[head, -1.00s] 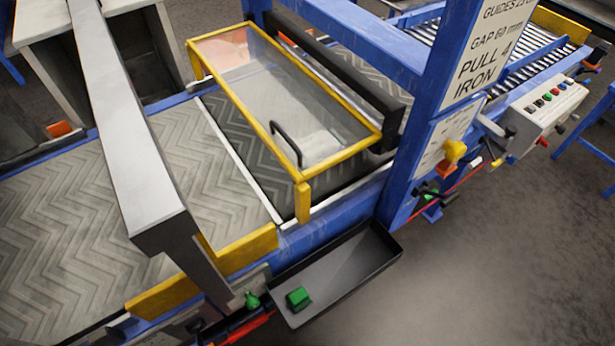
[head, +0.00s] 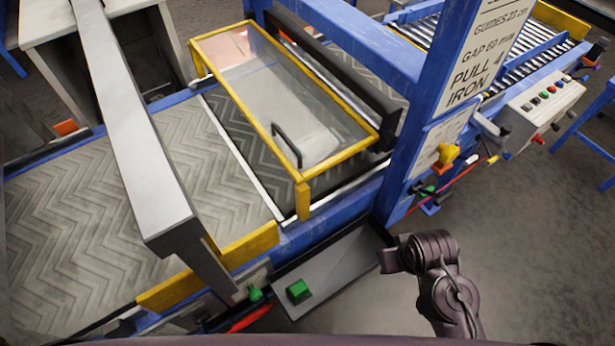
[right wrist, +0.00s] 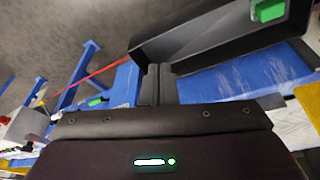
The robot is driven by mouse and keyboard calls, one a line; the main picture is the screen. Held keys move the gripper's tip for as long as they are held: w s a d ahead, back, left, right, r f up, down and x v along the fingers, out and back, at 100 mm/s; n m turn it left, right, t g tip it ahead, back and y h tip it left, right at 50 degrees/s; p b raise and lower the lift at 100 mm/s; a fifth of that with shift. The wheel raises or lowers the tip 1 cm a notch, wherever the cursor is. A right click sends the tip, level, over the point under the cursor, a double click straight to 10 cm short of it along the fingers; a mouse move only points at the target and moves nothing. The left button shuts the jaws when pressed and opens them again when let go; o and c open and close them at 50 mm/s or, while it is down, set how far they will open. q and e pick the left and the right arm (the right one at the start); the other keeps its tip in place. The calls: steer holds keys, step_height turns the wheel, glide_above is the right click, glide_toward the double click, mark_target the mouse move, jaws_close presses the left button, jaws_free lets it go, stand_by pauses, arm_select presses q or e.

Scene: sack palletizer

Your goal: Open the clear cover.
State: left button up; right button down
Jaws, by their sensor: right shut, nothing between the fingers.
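The clear cover (head: 300,105) has a yellow frame and lies lowered over the grey zigzag belt in the head view. Its black bar handle (head: 287,146) is on the near side of the panel. My right gripper (head: 386,261) is low at the right end of the dark tray, below and to the right of the cover and well apart from the handle. In the right wrist view its fingers (right wrist: 158,84) are together and empty, in front of the tray. The cover is not clearly visible in that view. My left gripper is out of view.
The dark tray (head: 335,268) holds a green block (head: 299,291). A blue upright with a sign (head: 425,130) stands just right of the cover. A grey beam (head: 130,130) crosses the belt at left. A button box (head: 541,108) is at right. The floor at lower right is open.

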steer(key=w+v, duration=0.1)
steer(key=v, duration=0.9)
steer(key=m+t+y+p, duration=0.1)
steer(key=m+t+y, duration=0.7)
steer(key=m, duration=2.4)
glide_toward(303, 179)
steer(key=p+x, duration=0.2)
steer(key=x, duration=0.5)
steer(key=shift+a, duration=0.1)
